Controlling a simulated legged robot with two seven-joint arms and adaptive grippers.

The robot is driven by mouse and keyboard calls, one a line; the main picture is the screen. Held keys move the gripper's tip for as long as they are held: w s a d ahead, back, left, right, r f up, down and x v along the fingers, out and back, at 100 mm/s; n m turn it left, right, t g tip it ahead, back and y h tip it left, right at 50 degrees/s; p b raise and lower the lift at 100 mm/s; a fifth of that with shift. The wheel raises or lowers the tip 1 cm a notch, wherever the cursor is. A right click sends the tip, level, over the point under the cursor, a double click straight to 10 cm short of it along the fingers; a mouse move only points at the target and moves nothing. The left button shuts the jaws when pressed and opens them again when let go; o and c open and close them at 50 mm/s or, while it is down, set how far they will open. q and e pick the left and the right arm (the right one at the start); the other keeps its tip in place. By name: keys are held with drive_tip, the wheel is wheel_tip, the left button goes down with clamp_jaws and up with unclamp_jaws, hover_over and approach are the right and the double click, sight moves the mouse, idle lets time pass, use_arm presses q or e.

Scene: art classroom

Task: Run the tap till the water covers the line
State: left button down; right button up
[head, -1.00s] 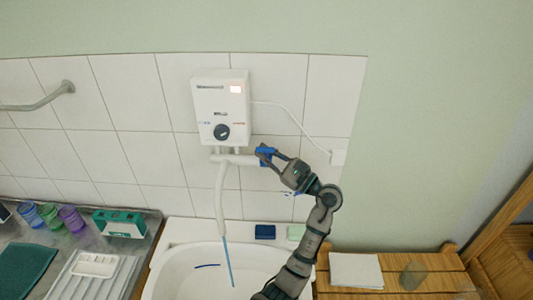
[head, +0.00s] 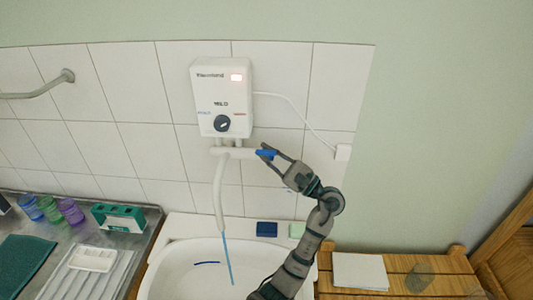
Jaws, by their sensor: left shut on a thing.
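A white water heater (head: 222,92) with a black dial hangs on the tiled wall. Under it a white tap body (head: 238,153) carries a blue tap handle (head: 265,153) at its right end. My left gripper (head: 268,153) is shut on the blue handle. From the spout (head: 219,190) a thin blue stream of water (head: 227,258) runs down into the white basin (head: 180,252). A short dark blue line (head: 207,263) shows on the inside of the basin. The water surface is hard to make out. My right gripper is out of view.
A blue sponge (head: 267,229) and a pale green block (head: 297,230) lie on the basin's back rim. Coloured cups (head: 70,213) and a green box (head: 119,218) stand left. A wooden slatted table (head: 395,272) with paper (head: 360,271) is right.

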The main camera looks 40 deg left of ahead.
use_arm(q)
drive_tip(key=c, duration=1.2)
unclamp_jaws()
drive_tip(key=shift+w+f, duration=0.15)
drive_tip(key=shift+f, duration=0.05)
drive_tip(key=shift+d, duration=0.1)
drive_tip(key=shift+r, duration=0.1)
drive_tip(key=shift+d, duration=0.1)
drive_tip(key=v, duration=1.2)
drive_tip(key=shift+w, duration=0.1)
